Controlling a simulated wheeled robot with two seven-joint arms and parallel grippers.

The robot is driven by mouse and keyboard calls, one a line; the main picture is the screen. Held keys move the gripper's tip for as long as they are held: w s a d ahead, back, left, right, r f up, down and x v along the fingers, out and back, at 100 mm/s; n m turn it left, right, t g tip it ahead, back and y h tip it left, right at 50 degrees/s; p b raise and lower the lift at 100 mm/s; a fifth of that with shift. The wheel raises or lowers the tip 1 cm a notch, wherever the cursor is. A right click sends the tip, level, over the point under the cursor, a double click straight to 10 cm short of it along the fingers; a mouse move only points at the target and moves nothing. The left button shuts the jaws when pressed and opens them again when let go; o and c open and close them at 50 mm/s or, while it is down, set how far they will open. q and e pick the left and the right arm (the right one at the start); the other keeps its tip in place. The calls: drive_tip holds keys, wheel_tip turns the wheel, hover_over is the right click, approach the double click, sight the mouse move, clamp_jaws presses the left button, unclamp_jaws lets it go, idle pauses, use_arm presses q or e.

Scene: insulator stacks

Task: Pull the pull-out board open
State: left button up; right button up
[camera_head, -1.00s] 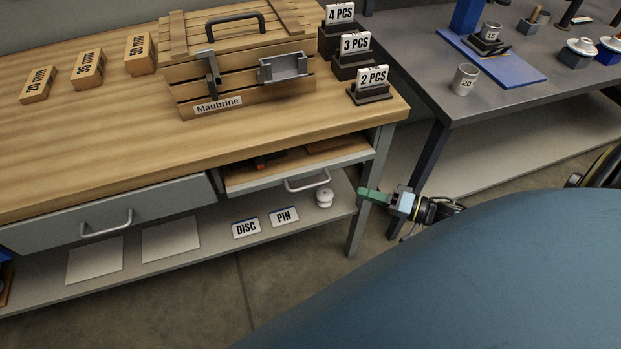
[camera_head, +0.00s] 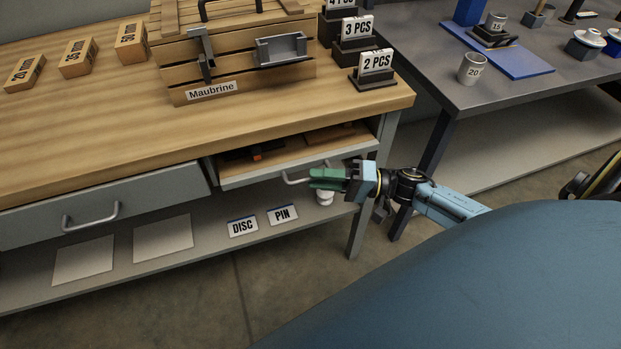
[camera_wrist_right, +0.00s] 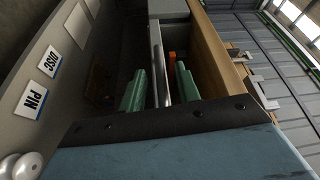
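The pull-out board (camera_head: 290,150) is a wooden surface with a grey front under the right part of the workbench. It stands partly out, and a bar handle (camera_head: 294,181) is on its front. My right gripper (camera_head: 313,179), with green fingers, is at the right end of this handle. In the right wrist view, the gripper (camera_wrist_right: 160,88) has its fingers apart, with a light grey strip between them. I cannot tell whether that strip is the handle or the board's front, or whether the fingers touch it. My left gripper is out of view.
A closed grey drawer (camera_head: 100,200) is to the left. The lower shelf (camera_head: 205,245) holds DISC (camera_head: 242,227) and PIN (camera_head: 283,214) signs and a white insulator (camera_head: 324,198), partly hidden by my gripper. A table leg (camera_head: 360,225) stands just right of the board. An orange item (camera_head: 257,156) lies on the board.

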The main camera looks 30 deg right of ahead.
drive_tip(key=shift+x, duration=1.3)
clamp_jaws()
